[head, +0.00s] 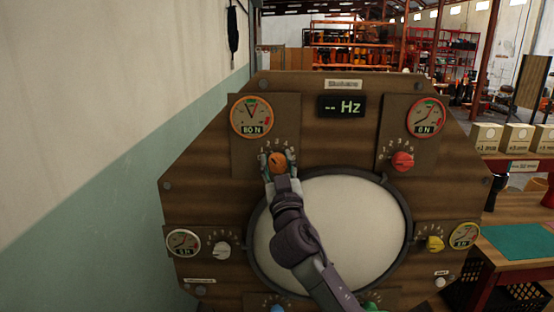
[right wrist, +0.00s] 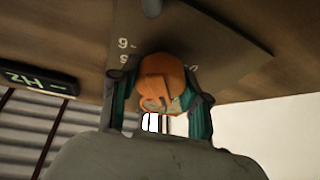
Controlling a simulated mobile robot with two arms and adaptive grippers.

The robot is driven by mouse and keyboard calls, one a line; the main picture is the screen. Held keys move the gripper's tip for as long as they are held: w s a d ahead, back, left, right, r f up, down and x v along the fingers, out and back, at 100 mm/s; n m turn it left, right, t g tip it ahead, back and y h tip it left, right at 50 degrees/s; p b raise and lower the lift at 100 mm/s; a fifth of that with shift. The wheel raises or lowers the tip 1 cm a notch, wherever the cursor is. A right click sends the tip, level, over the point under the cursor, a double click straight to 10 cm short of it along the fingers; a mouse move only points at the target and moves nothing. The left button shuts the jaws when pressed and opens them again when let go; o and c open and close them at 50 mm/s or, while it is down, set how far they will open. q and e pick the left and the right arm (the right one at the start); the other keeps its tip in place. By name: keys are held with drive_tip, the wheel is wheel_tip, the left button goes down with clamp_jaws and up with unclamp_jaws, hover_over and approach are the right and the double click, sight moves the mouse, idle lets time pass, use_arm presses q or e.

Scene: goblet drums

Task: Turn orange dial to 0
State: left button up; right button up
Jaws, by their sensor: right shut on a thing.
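The orange dial (head: 277,162) is on the upper left of a wooden panel, below a round gauge (head: 251,116) that reads 80 N. My right gripper (head: 278,172) is shut on the orange dial, with one finger on each side of it. The dial also shows in the right wrist view (right wrist: 162,82), between the two fingers (right wrist: 160,104). Small numbers ring the dial, partly hidden by the gripper. The dial's exact setting is hard to tell. My left gripper is not in view.
The wooden panel (head: 310,92) also bears a red dial (head: 402,161), a white dial (head: 222,248), a yellow dial (head: 434,243) and a "-- Hz" display (head: 342,106). A round pale drumhead (head: 350,225) is in its middle, behind my right arm. A wall (head: 110,150) stands close on the left.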

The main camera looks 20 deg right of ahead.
drive_tip(key=n+g+y+p, duration=0.1)
drive_tip(key=n+p, duration=0.3)
drive_tip(key=n+g+y+p, duration=0.1)
drive_tip(key=n+y+p, duration=0.1)
drive_tip(key=n+p, duration=0.2)
drive_tip(key=n+y+p, duration=0.2)
drive_tip(key=n+p, duration=0.2)
drive_tip(key=p, duration=0.2)
drive_tip(key=shift+r+g, duration=0.2)
drive_tip(key=shift+g, duration=0.2)
drive_tip(key=shift+f+n+p, duration=0.25)
drive_tip(key=shift+n+p, duration=0.55)
drive_tip(key=shift+y, duration=0.3)
drive_tip(key=o, duration=1.1)
drive_tip(key=shift+o, duration=0.2)
drive_tip(key=shift+s, duration=0.1)
drive_tip(key=s+d+f, duration=0.1)
drive_tip(key=s, duration=1)
drive_tip(key=shift+s+f, duration=0.15)
drive_tip(key=shift+s, duration=0.2)
drive_tip(key=shift+d, duration=0.1)
